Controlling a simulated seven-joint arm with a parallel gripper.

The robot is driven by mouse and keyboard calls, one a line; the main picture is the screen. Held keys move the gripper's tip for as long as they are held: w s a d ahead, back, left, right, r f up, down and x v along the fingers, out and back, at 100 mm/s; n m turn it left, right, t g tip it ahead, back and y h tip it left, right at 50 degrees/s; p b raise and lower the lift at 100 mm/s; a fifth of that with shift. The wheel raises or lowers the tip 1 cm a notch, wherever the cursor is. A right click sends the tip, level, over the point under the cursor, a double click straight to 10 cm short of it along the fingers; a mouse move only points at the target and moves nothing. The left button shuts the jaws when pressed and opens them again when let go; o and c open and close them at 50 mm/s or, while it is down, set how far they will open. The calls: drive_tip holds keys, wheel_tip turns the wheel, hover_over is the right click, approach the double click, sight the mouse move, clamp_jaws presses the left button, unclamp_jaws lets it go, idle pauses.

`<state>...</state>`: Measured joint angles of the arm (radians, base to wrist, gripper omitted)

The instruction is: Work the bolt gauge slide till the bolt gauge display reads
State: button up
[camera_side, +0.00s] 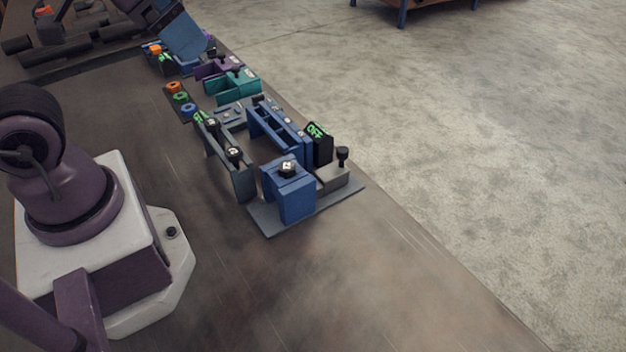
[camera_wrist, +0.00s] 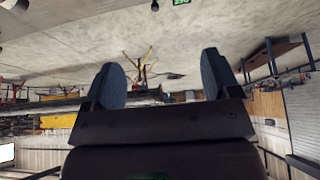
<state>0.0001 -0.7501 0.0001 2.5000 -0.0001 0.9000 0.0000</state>
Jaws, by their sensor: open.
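My gripper (camera_wrist: 162,76) shows in the wrist view with its two blue-grey fingers wide apart and nothing between them. I cannot make out the gripper in the side view. In the side view, a dark display block (camera_side: 319,144) with green letters that look like OFF stands at the right end of the row of fixtures. A grey block with a black knob (camera_side: 342,155) is right beside it. Other small green displays show at a grey fixture (camera_side: 199,117) and at the far end (camera_side: 166,58). I cannot tell which of these is the bolt gauge or its slide.
A blue block (camera_side: 288,192) with a white-marked knob stands on a grey plate (camera_side: 268,222). Blue rails (camera_side: 276,132), a teal bracket (camera_side: 233,88) and a purple bracket (camera_side: 216,68) line the bench edge. Orange, green and blue rings (camera_side: 180,97) lie left. The near bench is clear.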

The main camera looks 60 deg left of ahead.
drive_tip(key=c, duration=0.3)
drive_tip(key=shift+w+f, duration=0.1)
drive_tip(key=shift+f, duration=0.25)
drive_tip(key=shift+c, duration=1.3)
drive_tip(key=n+g, duration=0.3)
drive_tip(key=g, duration=0.3)
approach(343, 149)
wheel_tip(343, 149, down, 10)
drive_tip(key=shift+r, duration=0.2)
drive_tip(key=shift+c, duration=0.2)
